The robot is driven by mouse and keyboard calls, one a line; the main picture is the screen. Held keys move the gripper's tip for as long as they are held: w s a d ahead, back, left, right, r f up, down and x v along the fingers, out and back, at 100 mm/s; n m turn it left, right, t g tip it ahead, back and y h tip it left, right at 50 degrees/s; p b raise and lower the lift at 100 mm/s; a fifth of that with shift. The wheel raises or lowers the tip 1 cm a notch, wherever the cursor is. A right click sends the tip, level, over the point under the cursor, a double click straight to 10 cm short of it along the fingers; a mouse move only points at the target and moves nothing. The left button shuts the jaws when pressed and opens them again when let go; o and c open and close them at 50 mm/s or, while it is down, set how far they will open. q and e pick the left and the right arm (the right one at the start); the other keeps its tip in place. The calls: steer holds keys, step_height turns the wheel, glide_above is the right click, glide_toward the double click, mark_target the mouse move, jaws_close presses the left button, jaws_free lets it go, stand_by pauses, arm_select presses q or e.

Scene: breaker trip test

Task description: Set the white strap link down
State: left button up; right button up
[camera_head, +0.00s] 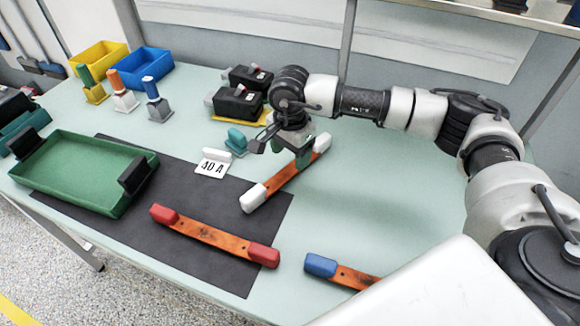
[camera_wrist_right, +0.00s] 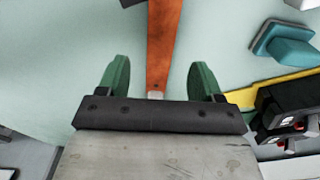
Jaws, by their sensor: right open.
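The white strap link (camera_head: 282,180), an orange bar with white end caps, lies slanted with its near end on the dark mat's (camera_head: 215,262) right edge and its far end on the pale green table. It also shows in the wrist view (camera_wrist_right: 164,45) as an orange strip between the fingers. My right gripper (camera_head: 303,158) is over the bar's far half, hiding part of it. In the wrist view its green fingers (camera_wrist_right: 160,75) stand apart on either side of the bar with gaps. My left gripper is not in view.
A red-capped link (camera_head: 215,238) lies across the mat, and a blue-capped link (camera_head: 350,277) lies at the front, partly hidden. Table right of the white link is clear.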

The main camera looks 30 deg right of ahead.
mark_target(290, 170)
step_height(290, 170, down, 4)
steer(key=shift+f+p, duration=0.25)
steer(key=shift+p, duration=0.4)
steer(key=shift+f, duration=0.4)
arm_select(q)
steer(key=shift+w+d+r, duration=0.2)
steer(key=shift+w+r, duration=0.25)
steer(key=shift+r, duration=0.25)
arm_select(e)
jaws_close()
steer(key=shift+r, duration=0.1)
steer(key=shift+w+r, duration=0.1)
steer(key=shift+r, duration=0.4)
steer(key=r, duration=0.1)
steer(key=s+r+b, duration=0.1)
steer(key=r, duration=0.1)
steer(key=shift+s+a+r, duration=0.1)
steer(key=shift+r, duration=0.15)
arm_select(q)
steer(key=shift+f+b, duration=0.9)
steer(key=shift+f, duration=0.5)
arm_select(e)
steer(key=s+a+r, duration=0.1)
steer(key=s+r, duration=0.5)
steer(key=s, duration=0.4)
steer(key=shift+s+a+r, duration=0.2)
steer(key=shift+a+r, duration=0.05)
steer(key=shift+a, duration=0.15)
